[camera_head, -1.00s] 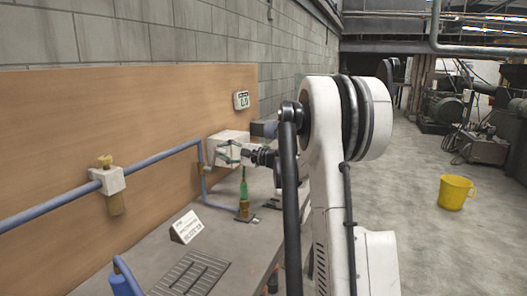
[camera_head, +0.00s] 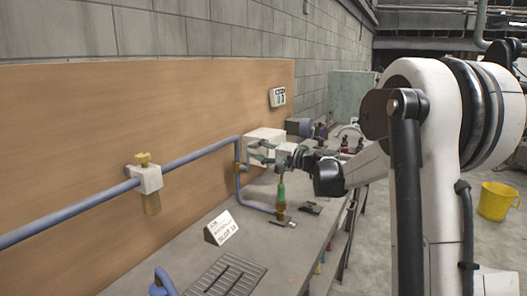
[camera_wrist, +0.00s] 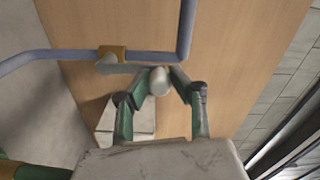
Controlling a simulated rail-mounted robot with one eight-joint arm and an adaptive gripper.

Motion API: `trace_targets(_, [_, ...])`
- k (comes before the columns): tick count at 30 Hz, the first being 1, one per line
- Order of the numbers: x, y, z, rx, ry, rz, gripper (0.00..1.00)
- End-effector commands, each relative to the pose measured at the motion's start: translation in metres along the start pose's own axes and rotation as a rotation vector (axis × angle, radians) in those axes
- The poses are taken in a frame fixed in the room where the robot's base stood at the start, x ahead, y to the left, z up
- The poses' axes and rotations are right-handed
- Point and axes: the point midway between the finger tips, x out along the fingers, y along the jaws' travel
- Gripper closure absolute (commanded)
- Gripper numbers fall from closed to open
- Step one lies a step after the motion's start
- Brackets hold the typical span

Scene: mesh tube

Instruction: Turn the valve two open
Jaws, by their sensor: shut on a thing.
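A brass valve (camera_wrist: 112,54) sits on a blue pipe in the wrist view, with a grey-white lever (camera_wrist: 157,82) reaching to the right of it. My gripper (camera_wrist: 162,76) has green fingers closed around the lever's end. In the head view my gripper (camera_head: 266,153) is by the white box at the far part of the board, and the lever is hidden there. The brass valve (camera_head: 237,172) shows small on the pipe's downward stretch. Another valve, a white block (camera_head: 147,179) with a yellow knob, sits nearer on the pipe, apart from my gripper.
A wooden board (camera_head: 80,130) stands behind the blue pipe (camera_head: 70,210). A small display (camera_head: 277,97) hangs on it. A white box (camera_head: 264,136) is beside my gripper. A sign (camera_head: 221,228), a green-topped piece (camera_head: 281,192) and a grate (camera_head: 228,277) are on the bench.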

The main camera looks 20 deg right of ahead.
Motion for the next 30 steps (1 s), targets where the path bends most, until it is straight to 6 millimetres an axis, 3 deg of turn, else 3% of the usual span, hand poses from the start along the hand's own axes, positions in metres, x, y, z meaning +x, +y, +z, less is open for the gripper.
trace_targets(8, [0.0, 0.001, 0.001, -0.001, -0.001, 0.001, 1.0])
trace_targets(9, [0.0, 0.001, 0.001, -0.001, -0.002, 0.001, 0.78])
trace_targets(13, [0.0, 0.001, 0.001, -0.001, -0.001, 0.001, 0.61])
trace_targets(23, [-0.004, 0.0, 0.0, 0.0, 0.0, 0.001, 0.61])
trace_targets(30, [-0.04, 0.0, -0.001, 0.0, 0.003, 0.001, 0.61])
